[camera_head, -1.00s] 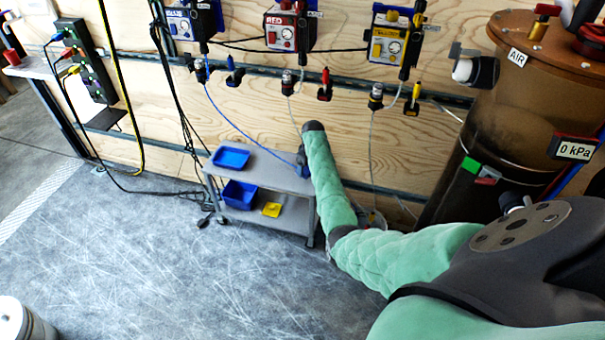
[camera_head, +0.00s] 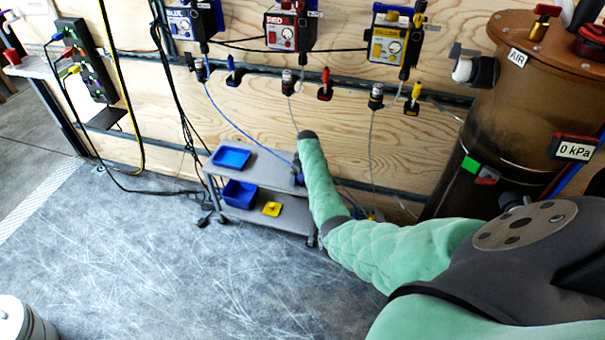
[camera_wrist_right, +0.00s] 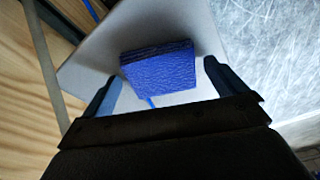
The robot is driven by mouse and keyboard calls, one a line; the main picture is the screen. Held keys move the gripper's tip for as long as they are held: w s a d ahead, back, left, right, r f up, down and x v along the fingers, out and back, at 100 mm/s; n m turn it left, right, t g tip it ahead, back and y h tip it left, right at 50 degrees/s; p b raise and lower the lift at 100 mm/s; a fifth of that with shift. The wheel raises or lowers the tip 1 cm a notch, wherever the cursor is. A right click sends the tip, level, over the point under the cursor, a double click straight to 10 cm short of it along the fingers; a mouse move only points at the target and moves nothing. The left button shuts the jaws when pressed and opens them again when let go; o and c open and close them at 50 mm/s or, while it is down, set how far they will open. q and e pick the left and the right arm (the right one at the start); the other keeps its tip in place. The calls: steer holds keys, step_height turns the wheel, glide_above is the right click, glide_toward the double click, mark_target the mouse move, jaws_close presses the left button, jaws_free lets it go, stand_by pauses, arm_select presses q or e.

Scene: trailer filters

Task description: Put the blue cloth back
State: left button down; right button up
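The blue cloth (camera_wrist_right: 158,72) shows in the right wrist view as a thick, folded blue pad with a dark edge, over the grey top of the cart. My right gripper (camera_wrist_right: 162,76) is open, with one finger on each side of the cloth and a visible gap to both. In the head view my right gripper (camera_head: 298,171) is small and partly hidden by my forearm, at the right end of the grey cart (camera_head: 268,171). The cloth cannot be made out there. My left gripper is not in view.
A blue tray (camera_head: 231,158) sits on the cart's top. A blue bin (camera_head: 240,193) and a yellow item (camera_head: 271,209) are on its lower shelf. A thin blue hose (camera_head: 240,130) hangs down to the cart. The plywood wall stands behind; a brown tank (camera_head: 510,110) is right.

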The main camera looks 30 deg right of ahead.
steer(key=shift+r, duration=0.1)
steer(key=shift+s+r, duration=0.1)
steer(key=shift+r, duration=0.4)
step_height(320, 180, up, 11)
steer(key=s, duration=0.1)
steer(key=s+a+f+t+h, duration=0.1)
steer(key=s+a+f, duration=0.3)
steer(key=s+a, duration=0.85)
steer(key=s+a+f, duration=0.3)
steer(key=s+a, duration=0.7)
steer(key=s, duration=0.5)
steer(key=s+a+r+y, duration=0.1)
steer(key=s+a+r, duration=0.2)
steer(key=s+a, duration=0.3)
steer(key=s+a+r+y, duration=0.1)
steer(key=s+a+r, duration=0.2)
steer(key=s+a, duration=0.4)
steer(key=s+a+r+m+y, duration=0.1)
steer(key=s+a+r, duration=0.3)
steer(key=s, duration=0.7)
steer(key=a, duration=0.2)
steer(key=shift+s+a+t, duration=0.25)
steer(key=shift+a+t, duration=0.05)
steer(key=shift+t, duration=0.1)
